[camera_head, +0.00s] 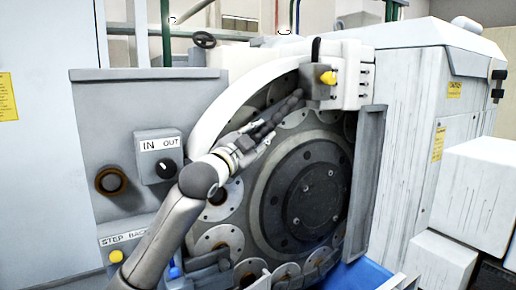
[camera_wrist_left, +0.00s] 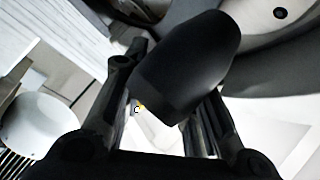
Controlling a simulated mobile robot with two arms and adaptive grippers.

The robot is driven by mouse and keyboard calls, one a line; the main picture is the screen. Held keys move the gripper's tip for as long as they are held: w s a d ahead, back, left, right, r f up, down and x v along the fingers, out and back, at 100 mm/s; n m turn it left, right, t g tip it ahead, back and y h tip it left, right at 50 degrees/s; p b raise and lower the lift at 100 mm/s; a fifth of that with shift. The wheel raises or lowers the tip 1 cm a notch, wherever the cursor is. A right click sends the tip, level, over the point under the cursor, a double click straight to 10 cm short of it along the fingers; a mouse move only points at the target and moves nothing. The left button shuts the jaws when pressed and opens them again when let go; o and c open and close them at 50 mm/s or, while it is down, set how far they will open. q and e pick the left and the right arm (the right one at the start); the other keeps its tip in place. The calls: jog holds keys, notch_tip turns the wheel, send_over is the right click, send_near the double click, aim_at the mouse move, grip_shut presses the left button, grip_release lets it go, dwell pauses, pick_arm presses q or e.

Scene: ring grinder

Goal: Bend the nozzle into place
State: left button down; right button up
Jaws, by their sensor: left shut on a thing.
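The nozzle (camera_head: 290,103) is a dark, jointed piece in front of the upper part of the grinder's round disc. It slants from upper right down to the left, below the grey block with the yellow knob. My left gripper (camera_head: 262,134) is at its lower end, with the arm coming from the lower left. In the left wrist view, the black rounded end of the nozzle (camera_wrist_left: 195,62) lies between the two fingers of my left gripper (camera_wrist_left: 178,88), which is shut on it. The fingers hide part of the nozzle. My right gripper is not in view.
The large dark disc (camera_head: 305,195) with ringed holes fills the opening behind my gripper. A white curved guard (camera_head: 222,108) arches over it. The grey block (camera_head: 315,72) stands above right. A panel with an IN/OUT switch (camera_head: 160,157) is at left, near my arm.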

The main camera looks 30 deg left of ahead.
pick_arm(q)
jog(key=n+t+b, duration=0.1)
jog(key=b, duration=0.2)
jog(key=w+f+n+t+y+b, duration=0.1)
jog(key=t+b, duration=0.1)
jog(key=b, duration=0.1)
jog(key=d+n+t+y+b, duration=0.1)
jog(key=n+b, duration=0.1)
jog(key=b, duration=0.1)
jog(key=shift+w+f+t, duration=0.25)
jog(key=shift+f+t, duration=0.1)
jog(key=shift+t, duration=0.05)
jog(key=shift+r+y, duration=0.1)
jog(key=shift+y, duration=0.3)
jog(key=c, duration=1.2)
grip_release()
jog(key=shift+o, duration=0.2)
jog(key=v, duration=1.2)
